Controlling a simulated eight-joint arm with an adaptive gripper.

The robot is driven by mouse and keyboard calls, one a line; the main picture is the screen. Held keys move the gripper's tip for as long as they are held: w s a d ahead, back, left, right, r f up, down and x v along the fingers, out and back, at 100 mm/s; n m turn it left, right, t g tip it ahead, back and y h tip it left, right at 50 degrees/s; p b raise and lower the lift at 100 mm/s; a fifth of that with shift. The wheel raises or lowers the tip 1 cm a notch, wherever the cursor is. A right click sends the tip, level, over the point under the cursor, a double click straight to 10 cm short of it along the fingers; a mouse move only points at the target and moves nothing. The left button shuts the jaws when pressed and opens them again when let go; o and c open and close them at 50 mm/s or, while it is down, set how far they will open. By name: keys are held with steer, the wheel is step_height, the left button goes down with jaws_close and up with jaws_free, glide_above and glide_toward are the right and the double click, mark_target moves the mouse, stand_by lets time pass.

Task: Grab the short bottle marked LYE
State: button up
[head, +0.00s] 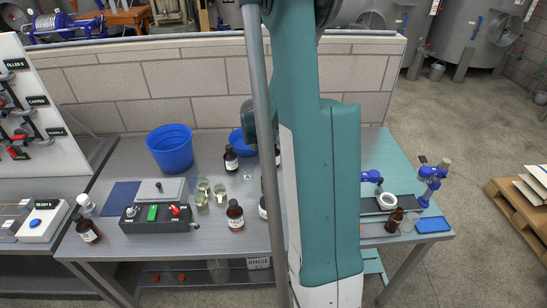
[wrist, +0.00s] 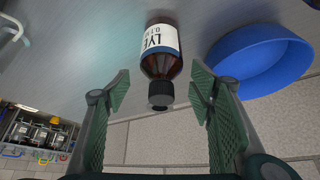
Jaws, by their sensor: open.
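In the wrist view a short brown bottle (wrist: 162,66) with a black cap and a white label reading LYE stands on the grey bench. The wrist view looks upside down, with the cap toward my gripper (wrist: 160,94). My gripper is open and empty, its green-padded fingers on either side of the cap end, with a gap on both sides. In the head view my arm hides the gripper and most of the area around this bottle. A dark sliver beside the arm there may be it; I cannot tell.
A blue basin (wrist: 262,58) stands close beside the bottle. Other brown bottles stand on the bench, one near the basin (head: 231,160) and one nearer the front (head: 235,216), with glass jars (head: 202,197), a blue bucket (head: 170,150) and a control box (head: 160,215). A block wall (head: 130,90) runs behind.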

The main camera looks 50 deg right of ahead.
mark_target(277, 150)
steer(key=shift+d+f, duration=0.1)
steer(key=shift+b+x, duration=0.45)
steer(key=shift+x, duration=2.05)
steer(key=shift+w, duration=0.1)
steer(key=shift+c, duration=0.2)
steer(key=c, duration=1.3)
steer(key=shift+r, duration=0.2)
steer(key=shift+r+p, duration=0.75)
steer(key=shift+r, duration=4.1)
